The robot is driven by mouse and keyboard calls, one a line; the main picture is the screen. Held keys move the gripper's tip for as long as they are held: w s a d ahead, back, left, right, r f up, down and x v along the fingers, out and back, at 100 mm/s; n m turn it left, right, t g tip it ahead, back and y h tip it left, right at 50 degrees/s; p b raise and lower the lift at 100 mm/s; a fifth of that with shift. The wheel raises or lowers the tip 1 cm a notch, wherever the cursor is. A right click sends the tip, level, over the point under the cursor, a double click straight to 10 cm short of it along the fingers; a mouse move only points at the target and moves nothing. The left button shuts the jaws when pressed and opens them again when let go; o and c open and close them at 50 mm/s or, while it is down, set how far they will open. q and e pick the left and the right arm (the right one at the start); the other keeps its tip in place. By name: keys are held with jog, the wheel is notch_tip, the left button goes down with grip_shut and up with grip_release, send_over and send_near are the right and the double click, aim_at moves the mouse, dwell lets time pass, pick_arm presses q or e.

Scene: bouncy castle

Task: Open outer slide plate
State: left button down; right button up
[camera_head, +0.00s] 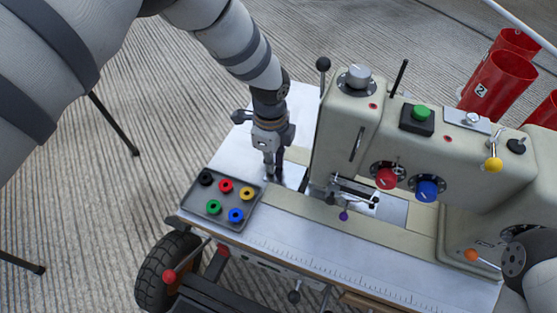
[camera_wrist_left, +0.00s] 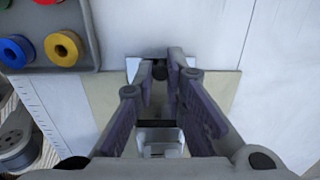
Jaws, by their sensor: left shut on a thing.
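My left gripper (camera_head: 271,174) points down at the bed of the beige sewing machine (camera_head: 335,125), left of its needle head. In the left wrist view my left gripper (camera_wrist_left: 163,72) has its fingertips close together around a small dark knob (camera_wrist_left: 160,71). A shiny metal slide plate (camera_head: 292,174) lies in the bed under the fingers. The fingers hide part of the plate. My right gripper is not in view.
A grey tray (camera_head: 218,222) with several coloured bobbins sits left of the gripper. The needle area (camera_head: 350,190) is close on the right. Red numbered cups (camera_head: 497,82) stand behind the machine. The front metal bed (camera_head: 300,245) is clear.

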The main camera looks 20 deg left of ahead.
aim_at(254, 163)
pick_arm(q)
jog(key=a, duration=0.5)
jog(key=shift+w+p, duration=0.15)
jog(key=shift+p, duration=0.15)
jog(key=c, duration=1.6)
grip_release()
jog(key=shift+r, duration=0.1)
notch_tip(254, 163, up, 12)
